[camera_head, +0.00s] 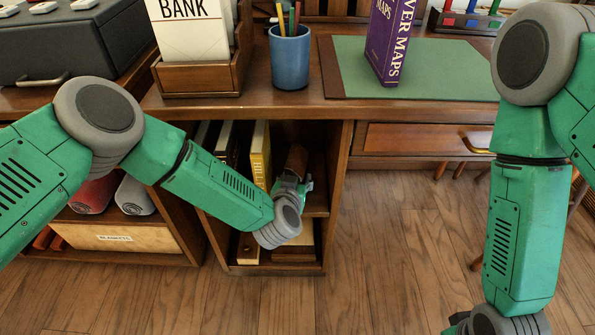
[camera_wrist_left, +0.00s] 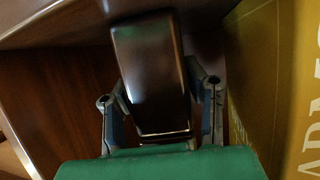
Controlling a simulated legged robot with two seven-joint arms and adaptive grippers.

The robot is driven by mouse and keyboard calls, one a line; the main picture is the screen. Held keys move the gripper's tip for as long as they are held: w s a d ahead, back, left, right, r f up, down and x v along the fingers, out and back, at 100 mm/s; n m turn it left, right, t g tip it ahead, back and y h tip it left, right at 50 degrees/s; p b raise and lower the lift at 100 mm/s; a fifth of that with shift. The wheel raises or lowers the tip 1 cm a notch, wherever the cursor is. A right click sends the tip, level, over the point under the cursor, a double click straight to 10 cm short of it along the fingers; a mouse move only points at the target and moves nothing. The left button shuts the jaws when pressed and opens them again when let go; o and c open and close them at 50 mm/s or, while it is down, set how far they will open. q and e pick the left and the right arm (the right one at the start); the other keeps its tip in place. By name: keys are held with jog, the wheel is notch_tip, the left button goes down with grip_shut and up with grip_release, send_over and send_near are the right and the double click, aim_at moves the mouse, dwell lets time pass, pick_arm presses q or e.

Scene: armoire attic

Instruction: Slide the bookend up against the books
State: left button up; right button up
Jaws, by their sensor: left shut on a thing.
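The dark brown bookend (camera_head: 296,159) stands in the open shelf compartment under the desk. My left gripper (camera_head: 291,185) reaches into that compartment and is shut on the bookend. In the left wrist view the glossy bookend (camera_wrist_left: 150,75) sits between the two fingers. The books stand in a row to the left, with a yellow book (camera_head: 260,155) nearest the bookend. This yellow book (camera_wrist_left: 275,80) is on the right in the left wrist view, with a gap between it and the bookend. My right gripper (camera_head: 458,324) is mostly cut off at the bottom edge.
The compartment's side wall (camera_head: 338,180) is right of the bookend. On the desk are a blue pencil cup (camera_head: 290,58), a purple book (camera_head: 391,40) and a wooden file box (camera_head: 203,78). A lower shelf at left holds a blankets box (camera_head: 125,238). The floor (camera_head: 400,250) at right is clear.

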pick_arm(q)
jog(key=shift+s+a+f+n+y+p, duration=0.15)
jog(key=shift+a+n+y+p, duration=0.4)
jog(key=shift+a, duration=0.95)
jog(key=shift+s+a+r+n+y+p, duration=0.1)
jog(key=shift+s+a+n+y+p, duration=0.15)
jog(key=shift+a+p, duration=0.95)
jog(key=shift+s+a+f+n+y+p, duration=0.15)
jog(key=shift+a+n+y+p, duration=0.3)
jog(key=shift+a, duration=1.4)
jog(key=shift+r, duration=0.1)
jog(key=o, duration=1.1)
jog(key=shift+s, duration=0.1)
jog(key=shift+s, duration=0.2)
jog(key=v, duration=1.1)
jog(key=shift+s+r, duration=0.1)
jog(key=shift+s, duration=0.1)
